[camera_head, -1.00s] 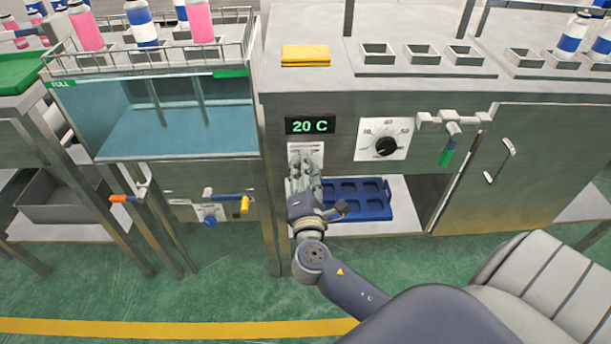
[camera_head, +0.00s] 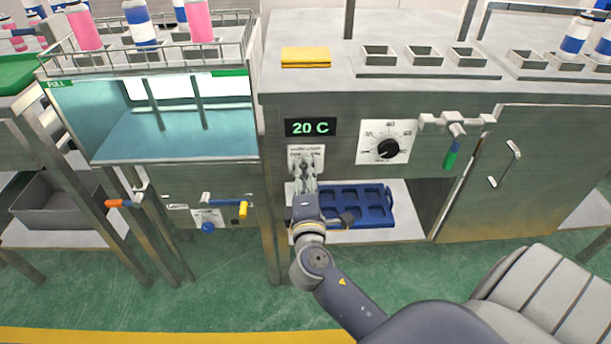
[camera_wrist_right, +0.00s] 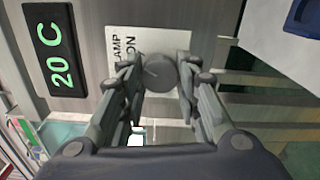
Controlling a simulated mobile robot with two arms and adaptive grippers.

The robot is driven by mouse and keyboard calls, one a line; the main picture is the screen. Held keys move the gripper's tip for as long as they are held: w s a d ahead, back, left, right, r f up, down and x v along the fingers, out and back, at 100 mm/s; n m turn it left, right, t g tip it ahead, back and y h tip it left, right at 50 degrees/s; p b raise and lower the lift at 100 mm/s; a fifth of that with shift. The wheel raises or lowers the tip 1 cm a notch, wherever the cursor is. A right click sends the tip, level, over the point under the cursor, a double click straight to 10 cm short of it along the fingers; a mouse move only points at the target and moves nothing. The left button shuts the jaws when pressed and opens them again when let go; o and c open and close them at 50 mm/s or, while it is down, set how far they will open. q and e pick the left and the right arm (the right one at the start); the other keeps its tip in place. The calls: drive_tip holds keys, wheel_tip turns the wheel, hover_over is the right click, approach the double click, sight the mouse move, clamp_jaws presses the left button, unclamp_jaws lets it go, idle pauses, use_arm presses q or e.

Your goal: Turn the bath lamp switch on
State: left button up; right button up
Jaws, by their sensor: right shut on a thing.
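The bath lamp switch is a round dark knob (camera_wrist_right: 160,72) on a pale label plate (camera_wrist_right: 120,42), where "LAMP" and "ON" can be read in the right wrist view. In the head view the plate (camera_head: 306,151) is under the "20 C" display, and the gripper mostly hides the knob. My right gripper (camera_head: 305,170) is shut on the knob, with one finger on each side of it. The water bath (camera_head: 170,142) at left has bright white panels showing at its back. My left gripper is not in view.
The display (camera_head: 310,127) is just above the switch, and a dial (camera_head: 388,148) is to its right. A blue tray (camera_head: 372,219) lies on the shelf below, close to my right wrist. Coloured valve handles (camera_head: 243,210) are at left.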

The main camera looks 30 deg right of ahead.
drive_tip(key=o, duration=1.1)
drive_tip(key=v, duration=1.2)
drive_tip(key=shift+f, duration=0.1)
